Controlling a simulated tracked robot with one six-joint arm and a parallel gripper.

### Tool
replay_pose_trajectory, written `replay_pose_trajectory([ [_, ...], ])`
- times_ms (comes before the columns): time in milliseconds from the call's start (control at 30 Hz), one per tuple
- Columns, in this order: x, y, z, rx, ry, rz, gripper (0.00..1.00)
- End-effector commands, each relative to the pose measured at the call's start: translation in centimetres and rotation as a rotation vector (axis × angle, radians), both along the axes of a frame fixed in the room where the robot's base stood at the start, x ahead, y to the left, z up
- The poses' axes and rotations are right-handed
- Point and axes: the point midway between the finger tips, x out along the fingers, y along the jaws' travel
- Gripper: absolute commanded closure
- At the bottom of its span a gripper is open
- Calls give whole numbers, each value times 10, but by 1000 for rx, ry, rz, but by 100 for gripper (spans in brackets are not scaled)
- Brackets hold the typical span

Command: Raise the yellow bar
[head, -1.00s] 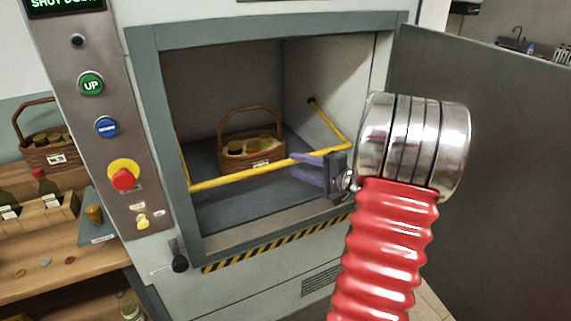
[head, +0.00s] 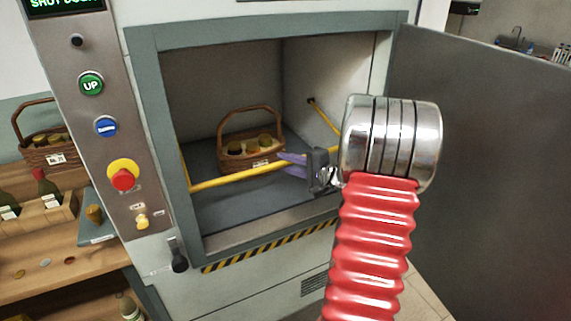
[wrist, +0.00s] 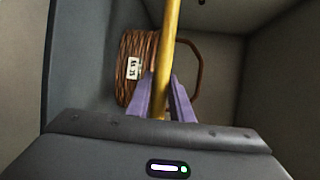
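The yellow bar (head: 235,174) runs low across the front of the chamber opening. Its right side arm slopes back to a pivot hole on the inner wall. My gripper (head: 288,163) is at the bar's right part, with two purple fingers apart. In the wrist view the bar (wrist: 166,50) passes between the fingers of my gripper (wrist: 160,90), with one finger on each side and little room between. I see no clear grip on it. The gripper body and wrist hide the bar's right corner in the head view.
A wicker basket of jars (head: 249,148) stands in the chamber behind the bar. The chamber door (head: 490,170) stands open at right. A panel with an UP button (head: 91,84) is at left, beside a wooden shelf (head: 50,280). The space above the bar is clear.

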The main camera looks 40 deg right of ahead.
Motion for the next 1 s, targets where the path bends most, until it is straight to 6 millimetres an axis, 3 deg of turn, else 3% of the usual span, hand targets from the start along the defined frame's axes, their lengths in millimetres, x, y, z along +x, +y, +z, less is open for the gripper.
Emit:
replay_pose_trajectory([
  [267,0,0,0,0,1,0,100],
  [567,0,1,-1,1,2,1,100],
  [600,0,10,0,2,2,2,100],
  [1000,0,4,7,6,28,7,100],
])
